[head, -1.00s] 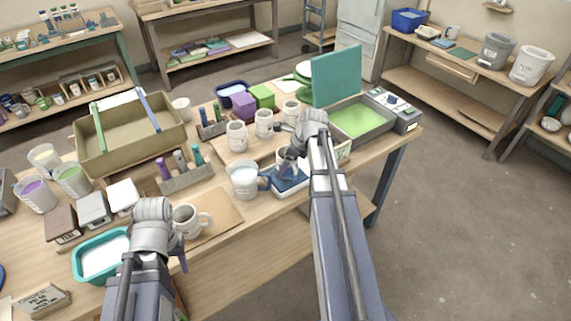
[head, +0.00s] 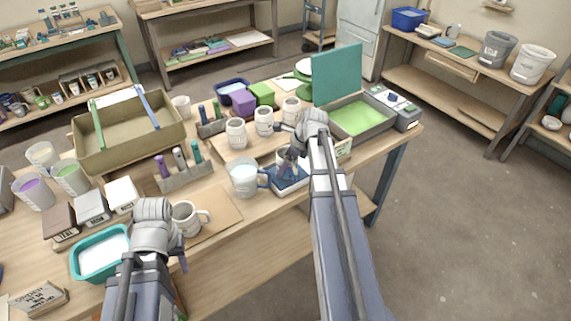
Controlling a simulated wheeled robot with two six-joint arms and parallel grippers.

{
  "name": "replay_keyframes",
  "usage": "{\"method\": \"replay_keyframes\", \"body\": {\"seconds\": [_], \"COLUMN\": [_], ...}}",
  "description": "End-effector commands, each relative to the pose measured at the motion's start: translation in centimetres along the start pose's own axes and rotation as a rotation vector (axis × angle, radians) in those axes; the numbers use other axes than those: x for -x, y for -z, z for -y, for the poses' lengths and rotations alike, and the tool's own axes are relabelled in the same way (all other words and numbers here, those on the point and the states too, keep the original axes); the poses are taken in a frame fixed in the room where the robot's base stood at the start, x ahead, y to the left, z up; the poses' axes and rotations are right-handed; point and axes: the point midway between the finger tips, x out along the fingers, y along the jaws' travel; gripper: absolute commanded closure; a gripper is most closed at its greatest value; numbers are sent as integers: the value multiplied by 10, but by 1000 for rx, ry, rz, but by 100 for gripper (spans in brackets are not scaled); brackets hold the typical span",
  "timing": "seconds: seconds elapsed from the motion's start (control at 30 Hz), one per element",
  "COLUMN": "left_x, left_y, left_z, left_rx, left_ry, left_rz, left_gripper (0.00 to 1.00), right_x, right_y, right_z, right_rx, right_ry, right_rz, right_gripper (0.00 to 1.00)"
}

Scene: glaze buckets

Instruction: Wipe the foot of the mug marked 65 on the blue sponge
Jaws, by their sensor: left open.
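The blue sponge (head: 290,186) lies in a pale tray near the front edge of the table, partly hidden by my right arm. My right gripper (head: 287,163) is just over it and appears shut on a white mug (head: 281,155), mostly hidden by the gripper. I cannot tell whether the mug's foot touches the sponge, and its number is hidden. My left gripper (head: 181,255) is open and empty at the table's front edge. Another white mug (head: 185,218) stands upright on a brown board, beside and beyond the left gripper; I cannot read a mark on it.
A clear jug (head: 244,180) stands close left of the sponge. Several pale mugs (head: 264,121) stand behind it. A teal basin (head: 84,262) is at left, near my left arm. A green-bottomed tray (head: 362,119) is at right. The brown board (head: 222,212) has some bare room.

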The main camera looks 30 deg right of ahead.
Motion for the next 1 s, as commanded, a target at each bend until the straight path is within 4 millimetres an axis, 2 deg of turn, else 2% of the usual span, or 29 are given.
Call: {"method": "replay_keyframes", "body": {"seconds": [0.17, 0.7, 1.0], "left_x": [0, 0, 0], "left_y": [0, 0, 0], "left_z": [0, 0, 0], "left_rx": [0, 0, 0], "left_ry": [0, 0, 0], "left_rz": [0, 0, 0], "left_gripper": [53, 53, 53], "right_x": [1, 7, 6], "right_y": [1, 17, 14], "right_z": [2, 29, 22], "right_rx": [-1, 0, 1], "right_ry": [0, 0, -1], "right_rz": [-1, -1, -1], "right_gripper": [90, 90, 90]}}
